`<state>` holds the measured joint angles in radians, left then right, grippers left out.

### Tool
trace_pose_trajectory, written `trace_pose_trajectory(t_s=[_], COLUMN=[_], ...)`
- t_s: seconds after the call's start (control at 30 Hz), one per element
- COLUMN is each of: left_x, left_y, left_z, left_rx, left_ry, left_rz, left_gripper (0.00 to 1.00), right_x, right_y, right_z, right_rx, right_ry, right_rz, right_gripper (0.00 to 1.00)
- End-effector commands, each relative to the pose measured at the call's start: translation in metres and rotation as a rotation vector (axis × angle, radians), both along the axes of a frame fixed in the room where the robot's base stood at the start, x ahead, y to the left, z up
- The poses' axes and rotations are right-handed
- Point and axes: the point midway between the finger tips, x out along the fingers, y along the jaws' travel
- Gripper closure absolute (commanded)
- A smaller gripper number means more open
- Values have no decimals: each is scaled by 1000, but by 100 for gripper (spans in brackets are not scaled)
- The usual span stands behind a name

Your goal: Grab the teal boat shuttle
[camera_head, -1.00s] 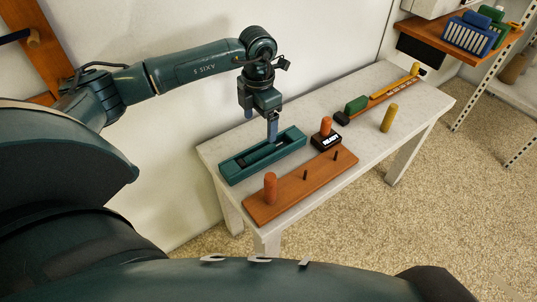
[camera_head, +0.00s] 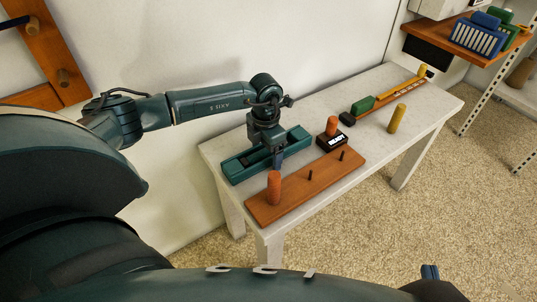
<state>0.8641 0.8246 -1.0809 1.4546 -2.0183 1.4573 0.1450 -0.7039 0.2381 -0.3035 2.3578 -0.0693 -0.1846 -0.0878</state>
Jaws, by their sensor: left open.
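A long teal hollow piece (camera_head: 240,171) with a dark recess lies on the white table near its left end. It may be the boat shuttle or a tray holding it; I cannot tell which. My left gripper (camera_head: 278,160) points down over its right part, with fingers low at its near edge. The gripper is open. The arm and gripper hide part of the recess, and contact is unclear. The tip of my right gripper (camera_head: 430,271) just shows at the bottom right, far from the table top; its opening is unclear.
In front lies a brown pegboard (camera_head: 290,199) with an orange spool (camera_head: 274,187). Beside the teal piece stands a black labelled block (camera_head: 331,143) with another orange spool (camera_head: 331,125). A green piece (camera_head: 363,105), a yellow-ended strip (camera_head: 405,88) and a yellow cylinder (camera_head: 397,118) sit farther right.

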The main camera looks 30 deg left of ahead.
Motion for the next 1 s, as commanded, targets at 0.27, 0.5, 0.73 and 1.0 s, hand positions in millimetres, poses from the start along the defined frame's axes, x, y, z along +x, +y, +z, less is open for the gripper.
trace_pose_trajectory(t_s=[0.27, 0.5, 0.73, 1.0], left_x=[0, 0, 0, 1], left_y=[0, 0, 0, 0], left_z=[1, 1, 1, 2], left_rx=[0, 0, 0, -1], left_ry=[0, -1, -1, -3], left_rz=[0, 0, 0, 0], left_gripper=[30, 49, 68, 72], right_x=[0, 0, 0, 0], right_y=[0, 0, 0, 0], right_z=[0, 0, 0, 0], right_rx=[0, 0, 0, 0], right_ry=[1, 2, 3, 3], right_rz=[0, 1, 0, -1], right_gripper=[100, 100, 100, 100])
